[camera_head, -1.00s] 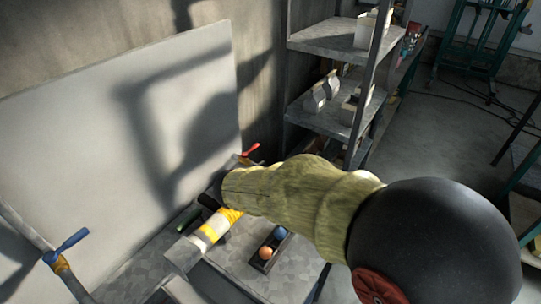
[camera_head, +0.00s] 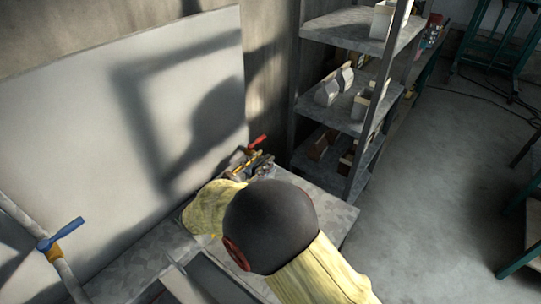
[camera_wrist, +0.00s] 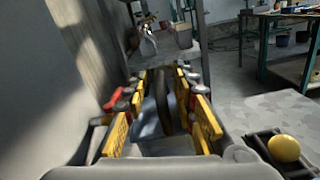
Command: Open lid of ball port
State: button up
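My gripper (camera_wrist: 163,84) shows in the wrist view with its two yellow-padded fingers spread apart. A dark, narrow, curved piece (camera_wrist: 164,100) stands in the gap over a blue-grey surface. I cannot tell if it is the ball port lid, or if a finger touches it. A red handle (camera_wrist: 114,97) is just left of the left finger; it also shows in the head view (camera_head: 257,141). In the head view my sleeved arm covers much of the worktop, and I cannot make out the ball port or its lid.
In the wrist view a yellow ball (camera_wrist: 284,148) sits in a dark holder at lower right. A large pale panel (camera_head: 110,130) stands at left, with a blue-handled pipe (camera_head: 64,236) before it. A metal shelf (camera_head: 352,107) stands behind the worktop (camera_head: 335,207). The floor at right is mostly clear.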

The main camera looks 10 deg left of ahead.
aim_at(267, 156)
jog(key=shift+b+x, duration=0.5)
jog(key=shift+x, duration=1.8)
jog(key=shift+r, duration=0.1)
jog(key=c, duration=0.6)
grip_shut()
